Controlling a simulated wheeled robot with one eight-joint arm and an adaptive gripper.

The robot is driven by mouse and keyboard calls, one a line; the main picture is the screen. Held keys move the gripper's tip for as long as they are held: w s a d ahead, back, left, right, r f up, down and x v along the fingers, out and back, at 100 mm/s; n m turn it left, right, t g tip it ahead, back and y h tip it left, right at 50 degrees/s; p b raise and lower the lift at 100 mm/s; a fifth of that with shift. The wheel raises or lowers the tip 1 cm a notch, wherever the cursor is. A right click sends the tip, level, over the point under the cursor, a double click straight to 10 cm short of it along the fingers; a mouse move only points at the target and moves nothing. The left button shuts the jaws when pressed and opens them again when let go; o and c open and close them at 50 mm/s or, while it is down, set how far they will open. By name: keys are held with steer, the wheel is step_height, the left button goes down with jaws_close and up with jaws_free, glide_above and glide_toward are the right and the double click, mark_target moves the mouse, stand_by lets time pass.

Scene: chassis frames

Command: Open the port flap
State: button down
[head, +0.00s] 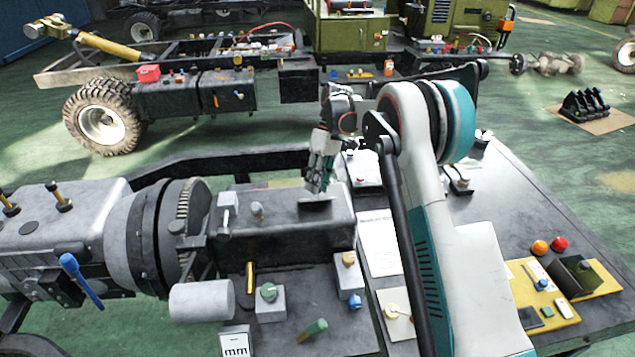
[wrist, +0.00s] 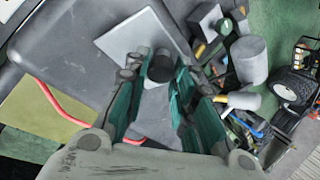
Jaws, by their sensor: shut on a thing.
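The port flap looks to be the light grey square plate (wrist: 128,38) on the dark housing in the wrist view. A dark round knob (wrist: 161,66) stands at its near edge, between my fingertips. My gripper (wrist: 160,80) is shut on this knob, its teal finger pads on either side. In the head view my gripper (head: 319,186) points down at the top of the dark box-like housing (head: 285,225), over a small dark plate edge (head: 316,202). My fingers hide most of the flap there. I cannot tell whether the flap is raised.
A grey engine block (head: 65,225) with a toothed ring (head: 185,225) adjoins the housing on the left. A white cylinder (head: 202,300) and several coloured knobs stand in front. A workbench (head: 490,245) with buttons lies to the right. A red cable (wrist: 55,108) crosses the wrist view's left.

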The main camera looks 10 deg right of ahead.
steer(key=c, duration=1.3)
jaws_free()
steer(key=shift+c, duration=0.2)
steer(key=v, duration=1.2)
